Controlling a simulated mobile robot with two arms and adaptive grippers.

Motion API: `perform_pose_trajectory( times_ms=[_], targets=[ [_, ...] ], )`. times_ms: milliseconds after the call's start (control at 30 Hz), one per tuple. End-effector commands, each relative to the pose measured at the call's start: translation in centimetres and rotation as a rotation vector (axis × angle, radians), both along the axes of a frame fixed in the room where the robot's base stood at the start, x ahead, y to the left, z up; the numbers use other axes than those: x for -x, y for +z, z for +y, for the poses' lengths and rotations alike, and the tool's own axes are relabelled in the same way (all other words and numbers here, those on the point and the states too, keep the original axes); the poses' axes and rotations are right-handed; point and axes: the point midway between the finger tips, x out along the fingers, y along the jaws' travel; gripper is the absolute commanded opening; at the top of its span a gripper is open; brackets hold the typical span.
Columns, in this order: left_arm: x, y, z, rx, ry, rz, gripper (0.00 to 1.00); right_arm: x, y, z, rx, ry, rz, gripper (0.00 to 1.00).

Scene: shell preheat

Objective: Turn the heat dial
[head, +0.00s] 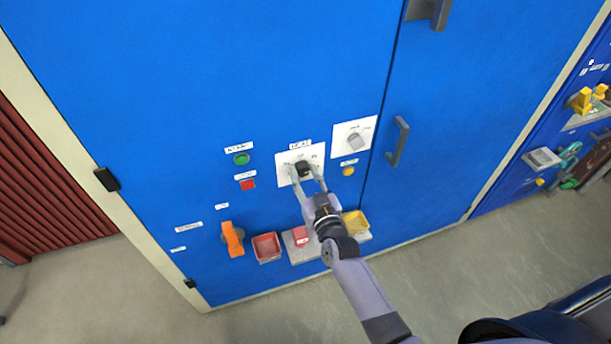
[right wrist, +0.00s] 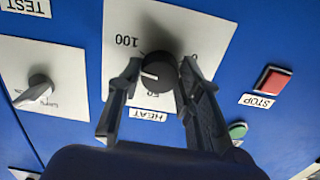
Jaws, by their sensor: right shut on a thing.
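The heat dial (head: 303,167) is a black round knob on a white plate (head: 283,158) on the blue cabinet front. In the right wrist view the dial (right wrist: 158,70) shows upside down, with the numbers 100, 50 and 0 around it and a HEAT label (right wrist: 148,115). A white mark on the knob points left in that view, seemingly between 50 and 100. My right gripper (head: 304,171) has its fingers on both sides of the knob and is shut on it; the fingers also show in the right wrist view (right wrist: 160,74). My left gripper is not in view.
A second white plate with a grey knob (head: 355,140) is to the right. A green button (head: 241,158) and a red STOP button (head: 248,183) are to the left. A grey door handle (head: 398,142) sticks out.

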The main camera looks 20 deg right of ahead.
Motion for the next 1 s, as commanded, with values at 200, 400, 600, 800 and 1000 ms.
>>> perform_pose_trajectory(
  times_ms=[200,400,600,800,1000],
  targets=[
    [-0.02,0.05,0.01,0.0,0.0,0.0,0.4,0.0,0.0,0.07,-0.196,0.001,0.007,0.05],
    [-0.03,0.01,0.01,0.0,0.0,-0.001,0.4,-0.01,0.01,0.12,-0.366,0.001,0.012,0.05],
    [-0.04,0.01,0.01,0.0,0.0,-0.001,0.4,-0.01,0.02,0.13,-0.392,0.001,0.013,0.05],
    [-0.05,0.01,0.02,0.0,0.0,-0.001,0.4,-0.01,0.03,0.14,-0.391,0.001,0.013,0.37],
    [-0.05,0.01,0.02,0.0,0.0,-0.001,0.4,-0.01,0.03,0.13,-0.389,0.001,0.013,0.5]
  ],
)
